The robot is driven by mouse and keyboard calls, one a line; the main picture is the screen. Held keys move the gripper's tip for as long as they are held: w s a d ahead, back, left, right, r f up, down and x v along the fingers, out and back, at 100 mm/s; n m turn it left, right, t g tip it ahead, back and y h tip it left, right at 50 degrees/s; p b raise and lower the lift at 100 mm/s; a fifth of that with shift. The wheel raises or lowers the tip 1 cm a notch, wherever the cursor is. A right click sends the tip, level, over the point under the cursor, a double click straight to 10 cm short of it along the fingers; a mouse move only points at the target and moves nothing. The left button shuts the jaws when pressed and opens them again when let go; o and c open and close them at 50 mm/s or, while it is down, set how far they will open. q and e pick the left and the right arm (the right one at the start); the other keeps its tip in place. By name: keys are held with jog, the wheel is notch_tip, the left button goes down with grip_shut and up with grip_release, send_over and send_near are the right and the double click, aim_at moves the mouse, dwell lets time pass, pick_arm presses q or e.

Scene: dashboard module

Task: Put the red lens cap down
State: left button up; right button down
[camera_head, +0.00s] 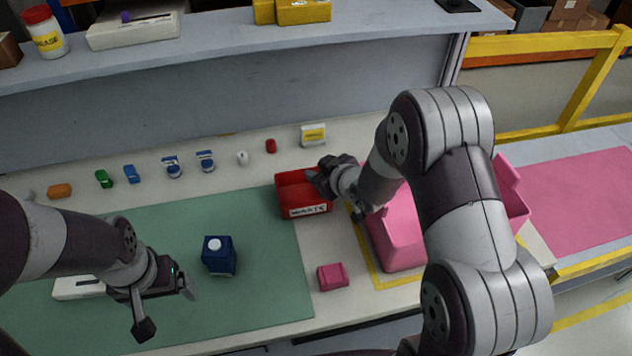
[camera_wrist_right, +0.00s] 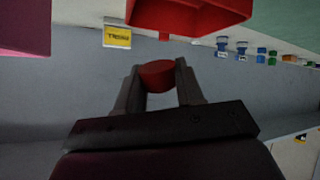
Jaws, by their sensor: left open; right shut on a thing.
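The red lens cap (camera_wrist_right: 157,73) is a short round red piece between the two fingers of my right gripper (camera_wrist_right: 160,84), which is shut on it. In the head view my right gripper (camera_head: 322,178) is over the right part of the red bin (camera_head: 303,211) labelled WASTE; the cap cannot be made out there. The bin also shows at the top of the right wrist view (camera_wrist_right: 190,12), apart from the cap. My left gripper (camera_head: 167,308) is open and empty over the green mat, left of a dark blue box (camera_head: 218,262) with a white round spot.
A pink bin (camera_head: 398,238) stands right of the red bin, partly hidden by my right arm. A pink block (camera_head: 332,277) lies in front. Several small coloured parts and a yellow-labelled box (camera_head: 313,135) line the back. The green mat (camera_head: 270,290) has free room.

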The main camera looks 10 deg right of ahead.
jog(key=shift+w+a+f, duration=0.25)
jog(key=shift+a+f, duration=0.05)
jog(key=shift+a, duration=0.05)
jog(key=f, duration=0.2)
jog(key=shift+s+f, duration=0.25)
jog(key=shift+f, duration=0.5)
jog(key=shift+w+f, duration=0.15)
jog(key=shift+w, duration=0.1)
jog(key=shift+s+f, duration=0.2)
jog(key=shift+w+f+b, duration=0.1)
jog(key=shift+f+b, duration=0.3)
jog(key=shift+b, duration=0.05)
jog(key=c, duration=0.7)
grip_release()
jog(key=shift+r, duration=0.1)
pick_arm(q)
jog(key=shift+s+f, duration=0.2)
jog(key=shift+f, duration=0.05)
